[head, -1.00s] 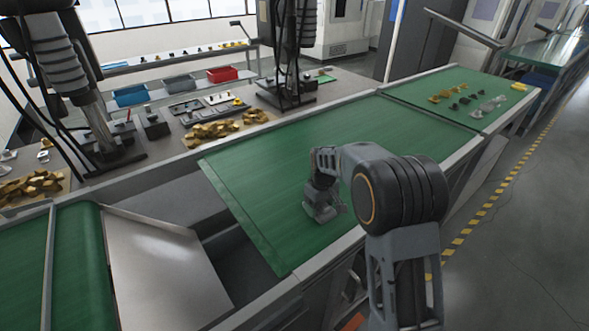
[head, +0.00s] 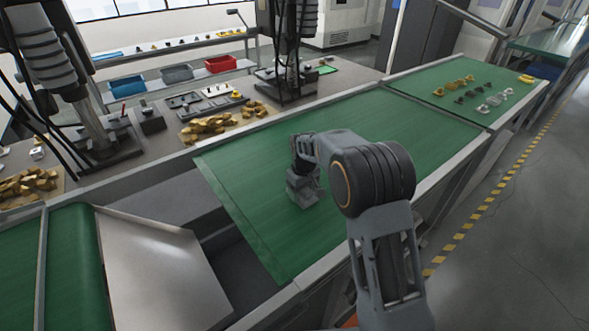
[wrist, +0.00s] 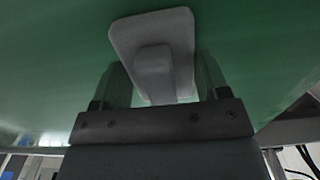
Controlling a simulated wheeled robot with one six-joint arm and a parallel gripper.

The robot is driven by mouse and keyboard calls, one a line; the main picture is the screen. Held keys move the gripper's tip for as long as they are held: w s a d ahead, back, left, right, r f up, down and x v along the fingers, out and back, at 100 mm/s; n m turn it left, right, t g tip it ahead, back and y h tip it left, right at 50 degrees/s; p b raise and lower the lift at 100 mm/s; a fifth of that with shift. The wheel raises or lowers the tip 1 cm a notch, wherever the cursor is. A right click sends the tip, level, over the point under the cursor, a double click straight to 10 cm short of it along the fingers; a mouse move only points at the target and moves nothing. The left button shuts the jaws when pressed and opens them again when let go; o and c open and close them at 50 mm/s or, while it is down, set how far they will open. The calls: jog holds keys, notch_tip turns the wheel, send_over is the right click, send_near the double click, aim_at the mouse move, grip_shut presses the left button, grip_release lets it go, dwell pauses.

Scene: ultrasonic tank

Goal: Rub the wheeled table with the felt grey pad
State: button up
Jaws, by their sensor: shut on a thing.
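The green-topped table (head: 385,135) runs across the middle of the head view, below my arm. Its wheels do not show. My gripper (head: 303,199) points down over the left part of the green top. The grey pad (wrist: 183,28) shows in the wrist view as a rounded plate with a raised grip, and my gripper (wrist: 160,82) is shut on that grip. The plate lies against or very close to the green surface; contact cannot be made out. In the head view the pad is mostly hidden by the gripper.
Several small yellow, black and grey parts (head: 476,91) lie at the far right end. A workbench behind holds brass-coloured pieces (head: 208,127). Blue, grey and red bins (head: 221,64) stand on a rack. A metal chute (head: 160,265) is at lower left. The green top around my gripper is clear.

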jog(key=shift+w+a, duration=0.25)
jog(key=shift+w, duration=0.1)
notch_tip(320, 180, up, 4)
jog(key=shift+s+f+p, duration=0.15)
jog(key=shift+p, duration=0.85)
jog(key=shift+w+r+p, duration=0.2)
jog(key=shift+r+p, duration=0.35)
jog(key=shift+r, duration=0.1)
jog(key=shift+s+r+p, duration=0.1)
jog(key=shift+r+p, duration=0.9)
jog(key=shift+r, duration=0.55)
